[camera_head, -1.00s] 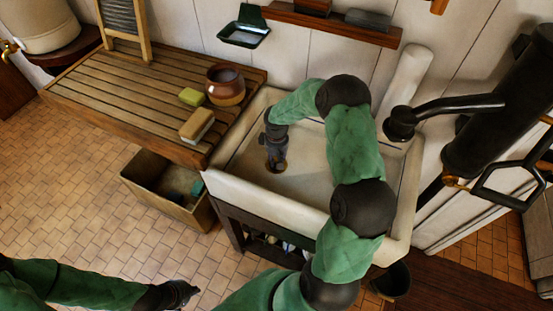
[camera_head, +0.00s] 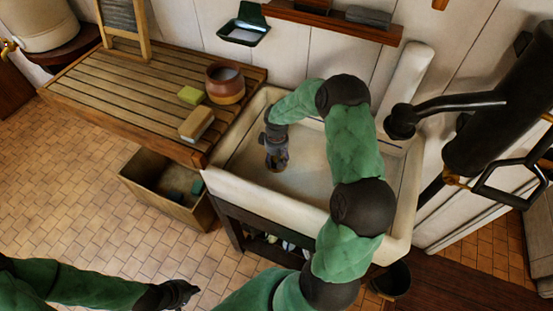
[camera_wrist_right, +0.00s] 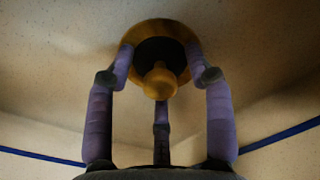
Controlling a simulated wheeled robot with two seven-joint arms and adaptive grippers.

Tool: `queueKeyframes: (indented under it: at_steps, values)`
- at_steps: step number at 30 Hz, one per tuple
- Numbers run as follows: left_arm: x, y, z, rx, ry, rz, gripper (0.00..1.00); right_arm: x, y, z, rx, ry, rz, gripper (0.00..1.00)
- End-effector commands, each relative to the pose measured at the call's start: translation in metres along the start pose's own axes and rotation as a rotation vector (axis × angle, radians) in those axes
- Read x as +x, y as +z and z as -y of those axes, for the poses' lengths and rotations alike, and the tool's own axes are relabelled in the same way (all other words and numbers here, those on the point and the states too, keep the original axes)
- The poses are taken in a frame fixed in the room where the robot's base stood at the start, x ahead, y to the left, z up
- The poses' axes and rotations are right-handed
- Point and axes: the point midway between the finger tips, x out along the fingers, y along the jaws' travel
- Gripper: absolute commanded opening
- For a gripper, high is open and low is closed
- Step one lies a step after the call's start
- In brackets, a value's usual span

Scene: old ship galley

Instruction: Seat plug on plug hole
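The plug (camera_wrist_right: 160,80) shows in the right wrist view as a dark disc with a round brass knob. It lies at the middle of the brass-rimmed plug hole (camera_wrist_right: 180,34) in the sink floor; how deep it sits I cannot tell. My right gripper (camera_wrist_right: 160,68) has its fingers spread around the plug, apart from the knob. In the head view this gripper (camera_head: 276,163) points down at the floor of the white sink (camera_head: 310,178) and hides the plug. My left gripper (camera_head: 184,291) hangs over the floor at the lower left, with nothing visible in it.
A slatted wooden drainboard (camera_head: 130,90) joins the sink on the left, holding a brown pot (camera_head: 225,85), a green sponge (camera_head: 191,95) and a brush-like block (camera_head: 197,123). A wooden crate (camera_head: 150,195) stands below. A black tap (camera_head: 440,108) overhangs the sink's right side.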

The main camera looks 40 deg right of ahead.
Motion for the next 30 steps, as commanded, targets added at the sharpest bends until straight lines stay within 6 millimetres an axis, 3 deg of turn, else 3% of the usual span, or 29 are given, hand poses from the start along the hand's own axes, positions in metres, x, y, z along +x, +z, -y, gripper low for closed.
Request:
queueKeyframes:
  at_steps: [8,21,30]
  values:
    - [0.000,0.000,0.000,0.000,0.000,0.000,0.00,-0.012,-0.001,-0.001,0.000,0.001,-0.002,0.53]
    - [0.000,0.000,0.000,0.000,0.000,0.000,0.00,-0.094,-0.001,0.000,0.000,0.001,-0.004,0.53]
    - [0.000,0.000,0.000,0.000,0.000,0.000,0.00,-0.119,0.000,0.000,-0.001,0.000,0.000,0.53]
